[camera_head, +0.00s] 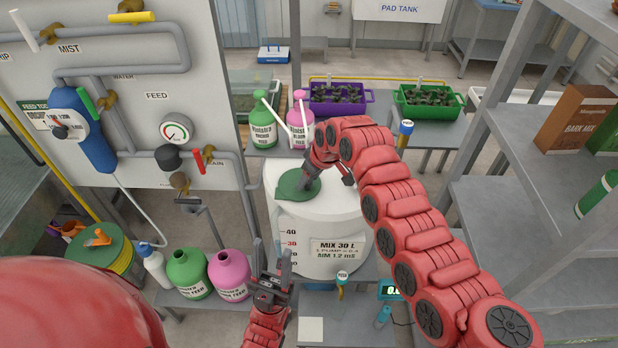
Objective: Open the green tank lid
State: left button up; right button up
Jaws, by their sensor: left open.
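The white mix tank (335,212) stands in the middle, with litre marks and a "MIX 30 L" label. Its round green lid (290,189) lies flat on the left part of the tank top and looks closed. My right gripper (309,182) reaches in from the right and points down at the lid. My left gripper (272,250) is open and empty, pointing up, in front of the tank's lower left side.
Green (188,275) and pink (229,277) bottles stand left of my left gripper. A pipe panel (130,120) with valves rises at the left. Purple (338,105) and green (428,108) plant trays sit behind the tank. Grey shelving (545,200) bounds the right side.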

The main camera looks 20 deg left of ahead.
grip_shut()
dwell(1.1)
